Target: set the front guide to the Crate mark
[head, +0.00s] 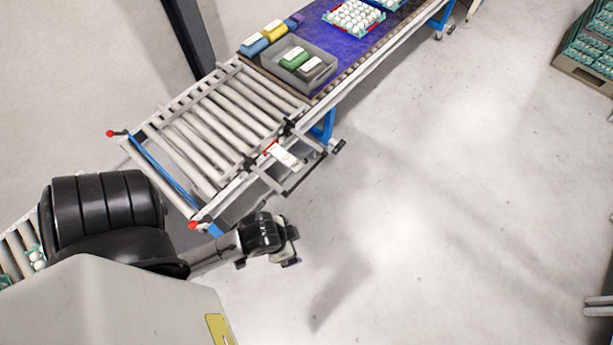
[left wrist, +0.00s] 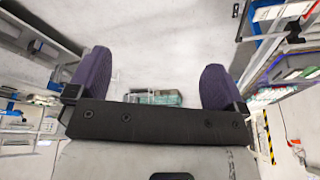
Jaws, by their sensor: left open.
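The roller conveyor section (head: 215,120) stands left of centre in the head view. What looks like the front guide (head: 243,172) is the rail along its near right side. A white plate (head: 286,156) with a red piece at its end sits beside this rail; its marks are too small to read, so I cannot tell where the Crate mark is. My left gripper (head: 289,252) is below the conveyor's near corner, apart from the guide. In the left wrist view its two purple fingers (left wrist: 157,65) are wide apart with nothing between them. My right gripper is not in view.
Red knobs (head: 193,225) mark the section's near end. A stacked crate (head: 587,75) is at far right. The floor between is clear.

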